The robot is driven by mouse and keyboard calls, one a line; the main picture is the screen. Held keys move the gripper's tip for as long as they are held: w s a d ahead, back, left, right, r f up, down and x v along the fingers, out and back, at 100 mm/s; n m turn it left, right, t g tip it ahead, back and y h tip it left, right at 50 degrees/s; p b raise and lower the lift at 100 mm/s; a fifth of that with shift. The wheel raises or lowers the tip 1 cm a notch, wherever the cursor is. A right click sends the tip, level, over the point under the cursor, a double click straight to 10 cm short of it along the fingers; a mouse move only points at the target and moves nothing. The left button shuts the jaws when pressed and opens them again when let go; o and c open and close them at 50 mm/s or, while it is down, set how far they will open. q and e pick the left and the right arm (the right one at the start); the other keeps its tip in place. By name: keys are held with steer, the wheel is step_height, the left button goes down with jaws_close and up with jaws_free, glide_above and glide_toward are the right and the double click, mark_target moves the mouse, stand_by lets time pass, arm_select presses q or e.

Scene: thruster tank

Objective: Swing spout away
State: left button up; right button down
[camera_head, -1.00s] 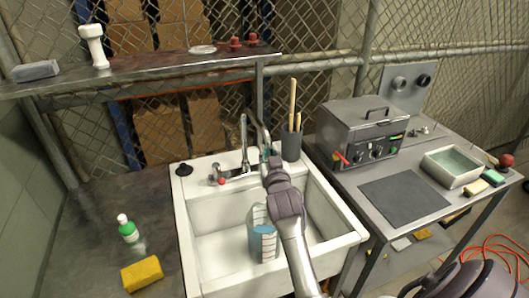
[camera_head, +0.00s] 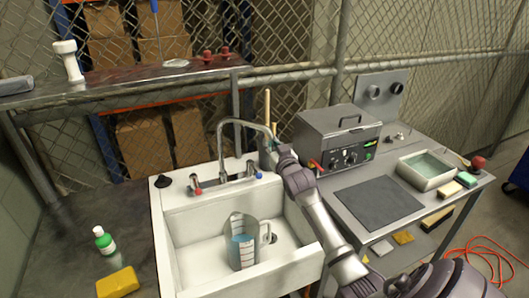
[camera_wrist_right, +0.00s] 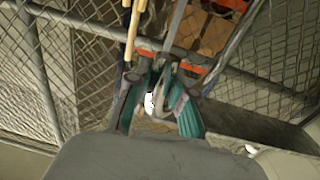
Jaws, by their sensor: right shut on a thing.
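The sink faucet's curved metal spout (camera_head: 226,127) rises from the back rim of the white sink (camera_head: 185,240). It arches to the right, over the sink's back right part. My right gripper (camera_head: 274,146) is at the spout's outer end; its fingers are small and partly hidden in the head view. In the right wrist view its teal-padded fingers (camera_wrist_right: 160,112) stand on both sides of the metal spout end (camera_wrist_right: 160,92), shut on it. A clear measuring jug (camera_head: 243,250) with blue liquid stands upright in the sink. My left gripper is not in view.
Red (camera_head: 197,191) and blue (camera_head: 258,175) faucet handles flank the spout. A holder with wooden sticks (camera_head: 267,108) is partly hidden behind my right gripper. A grey machine (camera_head: 338,140) stands close on the right.

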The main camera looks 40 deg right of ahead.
steer(key=shift+w+d+f, duration=0.15)
steer(key=shift+w+d, duration=0.15)
steer(key=shift+d, duration=0.45)
steer(key=shift+w+d, duration=0.1)
steer(key=shift+d, duration=0.1)
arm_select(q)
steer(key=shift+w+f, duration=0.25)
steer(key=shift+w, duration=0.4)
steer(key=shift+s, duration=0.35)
arm_select(e)
steer(key=shift+d, duration=0.1)
steer(key=c, duration=1)
jaws_free()
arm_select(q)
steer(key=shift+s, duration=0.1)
arm_select(e)
steer(key=v, duration=1.2)
